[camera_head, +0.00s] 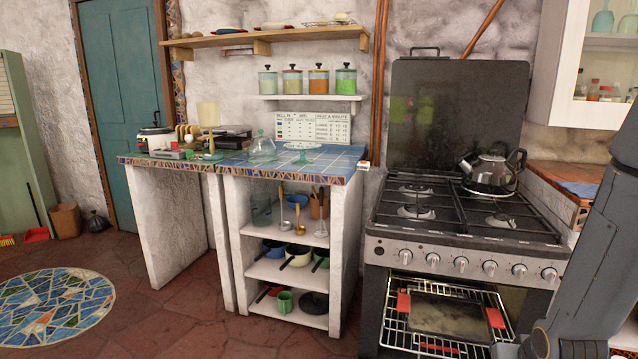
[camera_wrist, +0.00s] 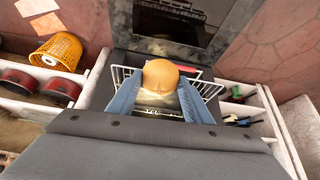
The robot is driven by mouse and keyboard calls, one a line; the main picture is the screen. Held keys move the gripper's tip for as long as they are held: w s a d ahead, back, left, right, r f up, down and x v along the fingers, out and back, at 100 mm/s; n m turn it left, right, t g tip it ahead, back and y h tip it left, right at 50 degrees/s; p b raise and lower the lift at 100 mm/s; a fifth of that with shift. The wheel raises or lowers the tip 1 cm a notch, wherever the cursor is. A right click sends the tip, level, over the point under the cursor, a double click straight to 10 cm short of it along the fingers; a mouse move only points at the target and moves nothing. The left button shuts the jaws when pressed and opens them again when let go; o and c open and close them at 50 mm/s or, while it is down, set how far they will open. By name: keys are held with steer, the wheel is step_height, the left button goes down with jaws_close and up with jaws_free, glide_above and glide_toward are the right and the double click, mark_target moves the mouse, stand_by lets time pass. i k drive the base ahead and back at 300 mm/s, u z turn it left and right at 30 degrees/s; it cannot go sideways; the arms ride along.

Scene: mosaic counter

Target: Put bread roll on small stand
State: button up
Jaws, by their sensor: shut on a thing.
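A round golden-brown bread roll (camera_wrist: 160,73) is between the two blue fingers of my gripper (camera_wrist: 161,85) in the wrist view. The fingers are shut on its sides. Neither the roll nor my gripper shows in the head view, where only part of my arm stands at the right edge. A small pale stand (camera_head: 303,146) with a flat scalloped top is on the blue tiled counter (camera_head: 335,166). Its top looks empty.
A clear glass dome (camera_head: 262,148) stands just left of the stand. The stove (camera_head: 465,215) with a kettle (camera_head: 490,172) is right of the counter; its oven is open with a rack (camera_head: 400,338) out. A shelf with several jars (camera_head: 318,80) hangs above the counter.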

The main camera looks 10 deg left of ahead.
mark_target(302, 145)
steer(key=u, duration=2)
steer(key=i, duration=2.85)
steer(key=z, duration=2.6)
steer(key=i, duration=0.5)
steer(key=z, duration=0.05)
